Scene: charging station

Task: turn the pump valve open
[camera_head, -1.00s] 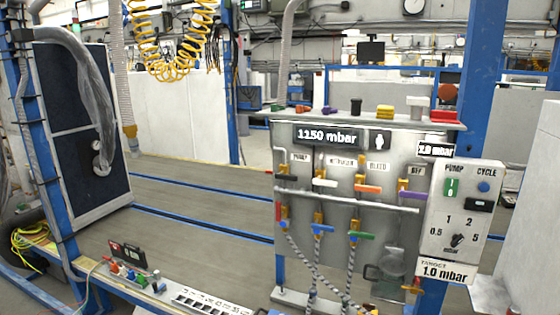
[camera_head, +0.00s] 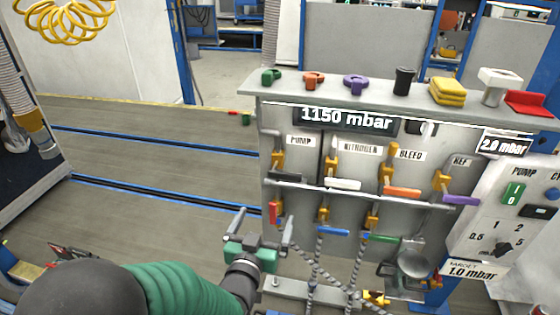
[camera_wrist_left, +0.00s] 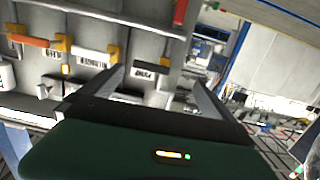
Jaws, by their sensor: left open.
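The pump valve (camera_head: 284,172) is a yellow fitting with a dark lever, below the PUMP label at the upper left of the grey panel (camera_head: 330,150). Its lever lies roughly level. My left gripper (camera_head: 263,226) is open and empty, below and left of this valve in the head view, near a red-handled valve (camera_head: 274,211). In the left wrist view both fingers stand apart (camera_wrist_left: 160,84), with the panel beyond them. My right gripper is out of view.
White (camera_head: 342,184), orange (camera_head: 402,192) and purple (camera_head: 460,199) levers sit to the right along a horizontal pipe. Hoses hang below. A control box (camera_head: 505,225) stands at right.

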